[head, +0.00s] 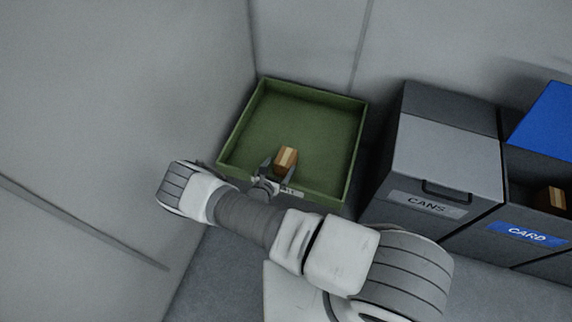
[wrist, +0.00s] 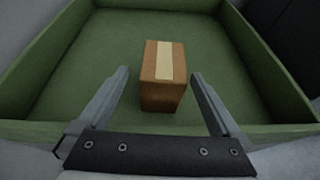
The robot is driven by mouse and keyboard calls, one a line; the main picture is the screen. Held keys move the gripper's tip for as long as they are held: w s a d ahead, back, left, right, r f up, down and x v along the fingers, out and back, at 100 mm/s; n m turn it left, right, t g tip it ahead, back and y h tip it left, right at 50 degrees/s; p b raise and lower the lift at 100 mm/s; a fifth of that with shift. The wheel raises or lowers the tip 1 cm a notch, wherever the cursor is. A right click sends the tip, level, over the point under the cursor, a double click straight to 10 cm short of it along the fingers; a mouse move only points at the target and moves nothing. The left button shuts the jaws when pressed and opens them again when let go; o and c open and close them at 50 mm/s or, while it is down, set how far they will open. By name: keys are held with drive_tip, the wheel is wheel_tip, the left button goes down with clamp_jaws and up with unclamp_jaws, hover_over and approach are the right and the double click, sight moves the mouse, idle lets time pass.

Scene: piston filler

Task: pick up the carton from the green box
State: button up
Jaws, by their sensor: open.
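The carton (head: 286,160) is a small brown box with a pale tape strip. It stands in the green box (head: 345,150), close to its near wall. In the wrist view the carton (wrist: 163,76) is ahead of my gripper (wrist: 160,82), roughly midway between the two spread fingers, with a gap on each side. The green box also shows in the wrist view (wrist: 45,75). In the head view my gripper (head: 278,172) reaches over the near rim of the green box. It is open and empty, and part of the near rim is hidden behind my arm.
A grey bin labelled CANS (head: 445,150) with a handle stands right of the green box. Further right is a bin labelled CARD (head: 525,232) with a blue lid (head: 545,125) and another brown carton (head: 552,199) inside. Grey walls stand behind and left.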

sight(283, 162)
drive_tip(key=b+x, duration=0.1)
drive_tip(key=x, duration=0.1)
drive_tip(key=b+x, duration=0.1)
drive_tip(key=x, duration=0.2)
drive_tip(key=shift+w+d, duration=0.2)
drive_tip(key=shift+d, duration=0.25)
drive_tip(key=c, duration=1.2)
